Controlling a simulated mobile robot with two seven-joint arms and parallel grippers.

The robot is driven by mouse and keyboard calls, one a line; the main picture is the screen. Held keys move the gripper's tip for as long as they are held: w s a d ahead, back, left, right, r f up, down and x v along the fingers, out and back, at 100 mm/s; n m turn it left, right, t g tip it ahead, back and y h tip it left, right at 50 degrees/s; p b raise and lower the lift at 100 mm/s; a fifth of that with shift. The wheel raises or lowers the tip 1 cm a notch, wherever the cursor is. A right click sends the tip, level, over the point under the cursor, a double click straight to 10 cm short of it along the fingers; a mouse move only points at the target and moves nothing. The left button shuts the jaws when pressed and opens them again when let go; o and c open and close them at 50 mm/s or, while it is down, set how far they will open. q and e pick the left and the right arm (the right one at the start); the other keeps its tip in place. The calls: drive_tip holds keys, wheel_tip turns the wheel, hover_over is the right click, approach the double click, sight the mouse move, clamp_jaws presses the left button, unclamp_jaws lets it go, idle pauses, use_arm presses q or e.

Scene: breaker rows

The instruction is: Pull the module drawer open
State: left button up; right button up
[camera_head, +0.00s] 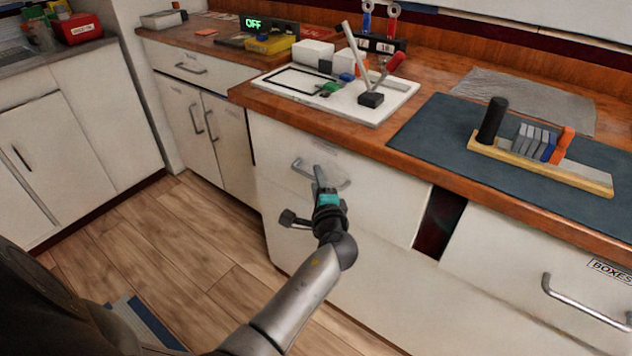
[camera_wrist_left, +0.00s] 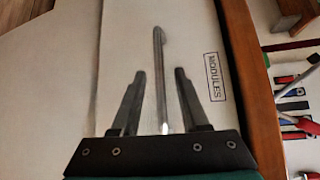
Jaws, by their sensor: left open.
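The module drawer (camera_head: 375,203) is the white front under the counter, below the white tray. Its label (camera_wrist_left: 215,77) reads MODULES in the left wrist view. Its metal bar handle (camera_head: 299,168) also shows in the left wrist view (camera_wrist_left: 159,70), running between the two fingers. My left gripper (camera_head: 318,172) is at the handle with its fingers apart, one on each side of the bar; it also shows in the left wrist view (camera_wrist_left: 161,88). The fingers appear clear of the bar. The drawer front looks flush with the cabinet. My right gripper does not show.
A BOXES drawer with a handle (camera_head: 585,304) is at the right, past a dark gap (camera_head: 439,222). On the counter are a white tray (camera_head: 385,108) with small parts and a blue mat (camera_head: 428,126) bearing a wooden rail (camera_head: 535,165) of modules.

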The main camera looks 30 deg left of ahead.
use_arm(q)
drive_tip(key=shift+x, duration=0.85)
drive_tip(key=shift+c, duration=0.3)
clamp_jaws()
idle(0.6)
